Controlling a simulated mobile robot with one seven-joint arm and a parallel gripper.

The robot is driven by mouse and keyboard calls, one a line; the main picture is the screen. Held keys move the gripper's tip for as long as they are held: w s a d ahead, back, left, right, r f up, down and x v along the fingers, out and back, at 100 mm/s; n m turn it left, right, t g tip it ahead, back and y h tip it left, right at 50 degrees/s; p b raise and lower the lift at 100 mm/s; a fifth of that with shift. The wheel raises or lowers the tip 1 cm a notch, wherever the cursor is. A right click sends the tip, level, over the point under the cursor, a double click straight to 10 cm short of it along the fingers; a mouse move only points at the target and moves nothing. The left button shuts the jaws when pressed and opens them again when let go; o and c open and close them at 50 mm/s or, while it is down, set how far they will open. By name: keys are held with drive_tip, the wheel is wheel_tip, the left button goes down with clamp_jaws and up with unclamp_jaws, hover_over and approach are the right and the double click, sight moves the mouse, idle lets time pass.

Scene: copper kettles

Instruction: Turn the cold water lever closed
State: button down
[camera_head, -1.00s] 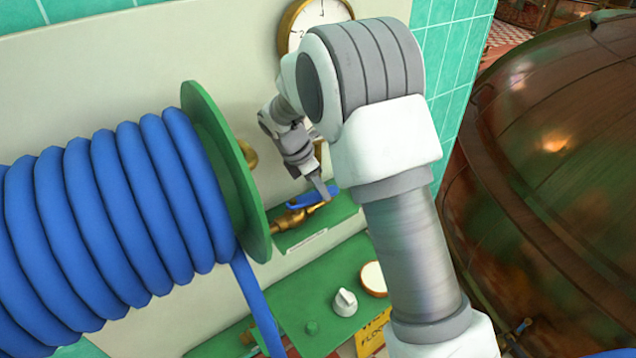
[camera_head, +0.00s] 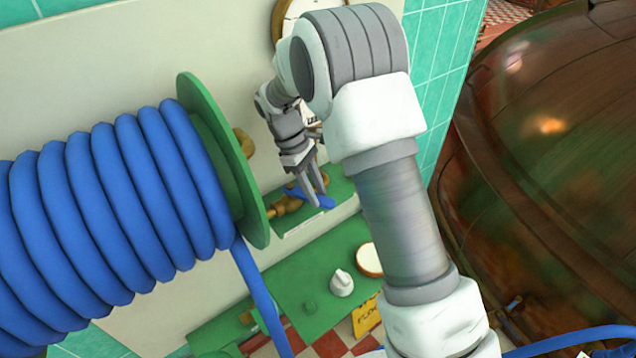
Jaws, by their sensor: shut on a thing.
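The blue lever (camera_head: 327,203) sits on a brass valve (camera_head: 289,206) mounted on a green panel on the wall, right of the hose reel. My gripper (camera_head: 316,195) reaches down to the lever from above and is shut on it. The fingers cover the middle of the lever; its blue ends show on both sides. The lever slants down to the right, at an angle to the brass pipe. A label strip (camera_head: 302,224) lies below the valve, too small to read.
A green reel (camera_head: 247,195) of thick blue hose (camera_head: 100,215) stands close on the left. Below is a green panel with a white knob (camera_head: 342,283) and a round dial (camera_head: 369,260). A round gauge (camera_head: 293,16) is above. A large copper kettle (camera_head: 545,160) fills the right.

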sight(305, 198)
drive_tip(key=shift+s+a+m+g+y, duration=0.25)
drive_tip(key=shift+s+a+m, duration=0.1)
drive_tip(key=shift+m, duration=0.5)
drive_tip(key=shift+s+a+m+g+y, duration=0.2)
drive_tip(key=shift+s+a+m+y, duration=0.15)
drive_tip(key=shift+m, duration=0.55)
drive_tip(key=shift+s+a+m+g+y, duration=0.25)
drive_tip(key=shift+s+a+m, duration=0.15)
drive_tip(key=shift+m, duration=0.45)
drive_tip(key=shift+a, duration=0.1)
drive_tip(key=c, duration=0.6)
unclamp_jaws()
drive_tip(key=shift+o, duration=0.2)
drive_tip(key=v, duration=0.7)
drive_tip(key=shift+r, duration=0.25)
